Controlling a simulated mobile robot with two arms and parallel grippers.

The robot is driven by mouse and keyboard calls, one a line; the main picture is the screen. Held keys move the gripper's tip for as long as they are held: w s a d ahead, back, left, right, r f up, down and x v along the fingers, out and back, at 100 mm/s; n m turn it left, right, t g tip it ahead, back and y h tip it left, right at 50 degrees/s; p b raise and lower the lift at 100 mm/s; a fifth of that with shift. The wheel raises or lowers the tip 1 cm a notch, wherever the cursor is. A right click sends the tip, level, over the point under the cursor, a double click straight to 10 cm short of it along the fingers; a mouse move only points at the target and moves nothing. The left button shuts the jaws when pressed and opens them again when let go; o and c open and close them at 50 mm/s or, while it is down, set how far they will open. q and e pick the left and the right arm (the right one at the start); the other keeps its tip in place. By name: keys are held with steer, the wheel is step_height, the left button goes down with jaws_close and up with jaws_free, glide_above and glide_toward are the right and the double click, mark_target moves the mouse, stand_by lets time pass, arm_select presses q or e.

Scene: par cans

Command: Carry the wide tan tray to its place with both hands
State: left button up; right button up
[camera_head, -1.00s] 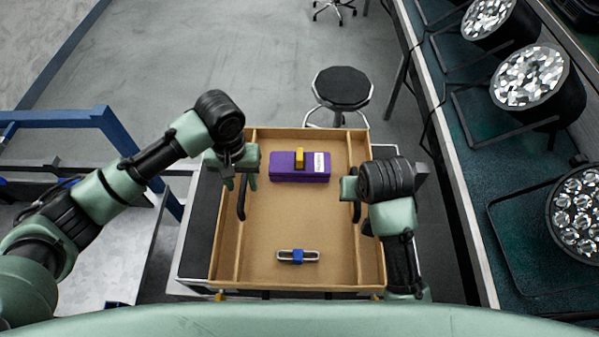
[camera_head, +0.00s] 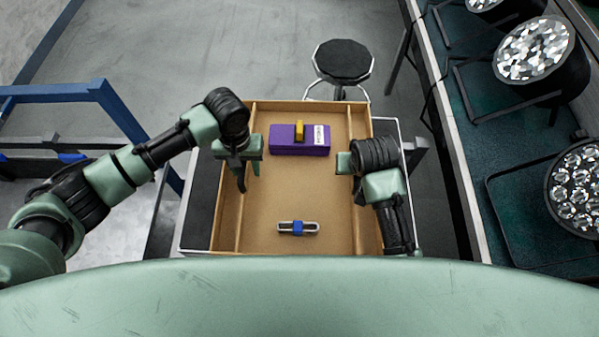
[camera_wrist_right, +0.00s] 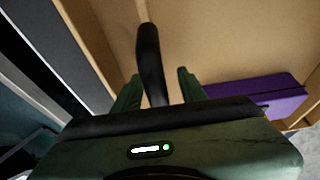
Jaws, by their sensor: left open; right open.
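The wide tan tray (camera_head: 262,236) lies in front of me with a low rim and a black handle at each side. My left gripper (camera_head: 240,168) is open over the left handle (camera_head: 241,183), with a finger on either side of it. My right gripper (camera_wrist_right: 158,90) is open, and the right handle (camera_wrist_right: 150,55) shows between its green fingers in the right wrist view. In the head view my right wrist hides most of the fingers and part of that handle.
In the tray are a purple box (camera_head: 285,144) with a yellow piece on top and a small blue-and-metal item (camera_head: 298,228). The tray is over a grey and black cart (camera_head: 200,200). A stool (camera_head: 343,60) stands behind; a bench with lamps (camera_head: 536,50) runs along the right.

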arm_select(q)
steer(key=shift+f, duration=0.4)
arm_select(e)
steer(key=shift+w+f, duration=0.15)
steer(key=shift+f, duration=0.25)
arm_select(q)
steer(key=shift+c, duration=0.3)
arm_select(e)
steer(key=shift+c, duration=0.3)
arm_select(q)
jaws_close()
arm_select(e)
jaws_close()
arm_select(q)
steer(key=shift+w+r, duration=0.1)
arm_select(e)
steer(key=shift+r, duration=0.1)
